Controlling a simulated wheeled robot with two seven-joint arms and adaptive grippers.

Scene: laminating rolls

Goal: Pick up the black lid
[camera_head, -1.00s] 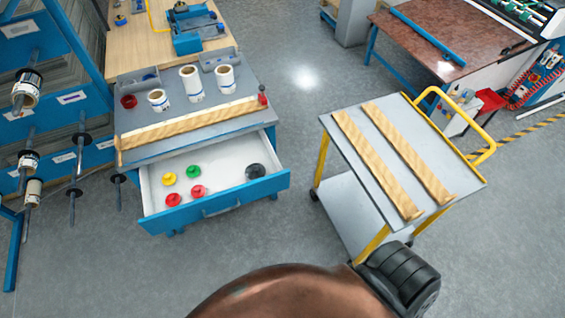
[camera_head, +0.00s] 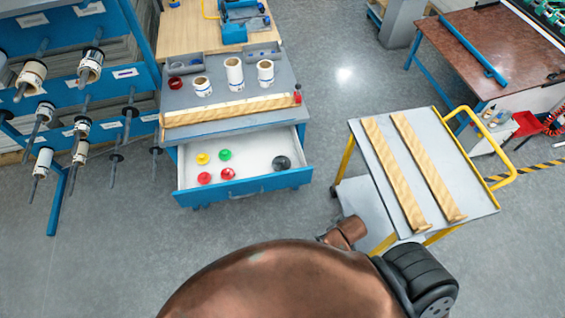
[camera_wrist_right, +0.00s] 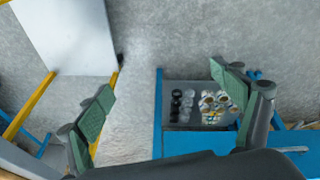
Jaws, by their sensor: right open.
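A black lid (camera_head: 281,163) lies at the right end of the open white-lined drawer (camera_head: 245,155) of the blue workbench. Red, yellow and green lids lie to its left in the drawer. My right gripper (camera_wrist_right: 163,95) shows in the right wrist view with its two green-padded fingers spread wide and nothing between them. It is outside the head view, so I cannot tell its exact distance from the lid. My left gripper is in neither current view.
A cart (camera_head: 358,160) with two wooden bars stands right of the drawer. A wooden bar (camera_head: 230,110) and white rolls (camera_head: 234,74) are on the bench. The wrist view shows a blue-edged tray (camera_wrist_right: 172,118) of small round pieces below. Roll racks stand at left.

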